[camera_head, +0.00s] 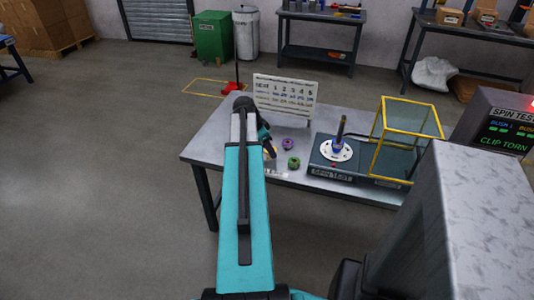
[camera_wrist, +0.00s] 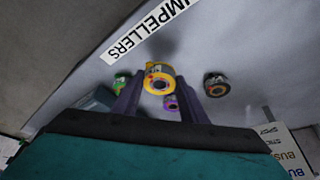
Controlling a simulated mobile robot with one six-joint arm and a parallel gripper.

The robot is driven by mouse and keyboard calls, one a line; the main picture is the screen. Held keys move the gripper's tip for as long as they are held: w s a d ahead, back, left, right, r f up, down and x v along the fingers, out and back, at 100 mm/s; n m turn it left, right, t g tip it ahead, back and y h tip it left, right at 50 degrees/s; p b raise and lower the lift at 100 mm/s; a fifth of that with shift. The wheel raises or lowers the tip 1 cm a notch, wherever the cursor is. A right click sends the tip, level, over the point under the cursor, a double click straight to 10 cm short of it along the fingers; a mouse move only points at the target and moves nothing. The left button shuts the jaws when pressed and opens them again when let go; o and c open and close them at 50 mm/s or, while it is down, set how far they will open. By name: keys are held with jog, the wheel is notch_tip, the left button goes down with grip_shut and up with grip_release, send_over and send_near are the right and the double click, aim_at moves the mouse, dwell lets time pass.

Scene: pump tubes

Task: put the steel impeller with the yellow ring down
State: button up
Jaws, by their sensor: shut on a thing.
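The steel impeller with the yellow ring (camera_wrist: 158,70) is between the two purple fingers of my gripper (camera_wrist: 159,92) in the wrist view. The fingers are shut on it, one at each side. It looks held above the grey table (camera_wrist: 230,45), though its exact height is hard to tell. In the head view my arm hides most of my gripper and the held impeller. An impeller with a green ring (camera_head: 293,162) and one with a purple ring (camera_head: 288,144) stand on the table. A dark impeller with an orange mark (camera_wrist: 216,85) is right of my gripper in the wrist view.
A label reading IMPELLERS (camera_wrist: 143,32) lies on the table. A lettered board (camera_head: 286,98) stands at the table's back. A spin-test unit (camera_head: 325,160) with a white disc and a yellow-framed guard (camera_head: 408,108) fills the right side. Bare table lies near the label.

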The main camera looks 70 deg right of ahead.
aim_at(267, 153)
jog(key=shift+w+d, duration=0.4)
jog(key=shift+d, duration=0.05)
jog(key=shift+f, duration=0.15)
jog(key=shift+f+p, duration=0.35)
jog(key=shift+f, duration=1.35)
jog(key=shift+f, duration=0.15)
jog(key=o, duration=1.3)
jog(key=v, duration=1.2)
jog(key=shift+b, duration=0.45)
jog(key=shift+a, duration=0.15)
